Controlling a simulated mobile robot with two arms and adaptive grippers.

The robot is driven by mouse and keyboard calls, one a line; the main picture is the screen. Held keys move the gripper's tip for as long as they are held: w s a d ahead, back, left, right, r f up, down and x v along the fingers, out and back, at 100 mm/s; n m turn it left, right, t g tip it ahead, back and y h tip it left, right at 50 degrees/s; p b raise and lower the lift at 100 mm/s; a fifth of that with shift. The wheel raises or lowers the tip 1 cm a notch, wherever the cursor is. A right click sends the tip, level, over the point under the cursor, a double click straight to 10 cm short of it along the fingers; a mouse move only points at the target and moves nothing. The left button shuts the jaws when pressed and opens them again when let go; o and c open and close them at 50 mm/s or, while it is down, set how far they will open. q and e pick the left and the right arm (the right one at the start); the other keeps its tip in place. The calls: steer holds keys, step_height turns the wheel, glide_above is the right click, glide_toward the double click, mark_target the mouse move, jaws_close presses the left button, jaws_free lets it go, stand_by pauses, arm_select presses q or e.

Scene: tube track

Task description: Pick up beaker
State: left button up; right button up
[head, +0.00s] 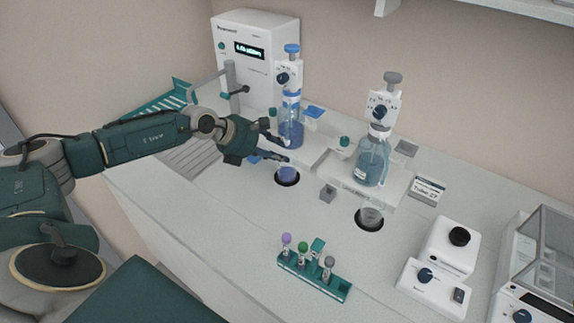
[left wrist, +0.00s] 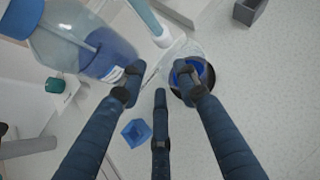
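A small clear beaker with blue liquid (head: 288,175) stands on a dark round spot on the bench, below the blue-capped bottle. It also shows in the left wrist view (left wrist: 186,49), partly hidden by one finger. A second clear beaker (head: 371,215) stands on another dark spot further right. My left gripper (head: 284,151) is open and empty, just above and behind the blue beaker in the head view. In the left wrist view its fingers (left wrist: 160,88) are spread, with one fingertip over the beaker; I cannot tell whether it touches. My right gripper is out of view.
The blue dispenser bottle (head: 291,130) stands close beside my left fingers. A second dispenser bottle (head: 372,160) is further right. A green tube rack (head: 315,275) lies in front, a white stirrer (head: 440,270) right. The bench between the beakers and rack is clear.

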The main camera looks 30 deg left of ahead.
arm_select(q)
steer(key=shift+w+d+f, duration=0.15)
steer(key=shift+w+f, duration=0.15)
steer(key=shift+s+r, duration=0.1)
steer(key=shift+s, duration=0.05)
jaws_close()
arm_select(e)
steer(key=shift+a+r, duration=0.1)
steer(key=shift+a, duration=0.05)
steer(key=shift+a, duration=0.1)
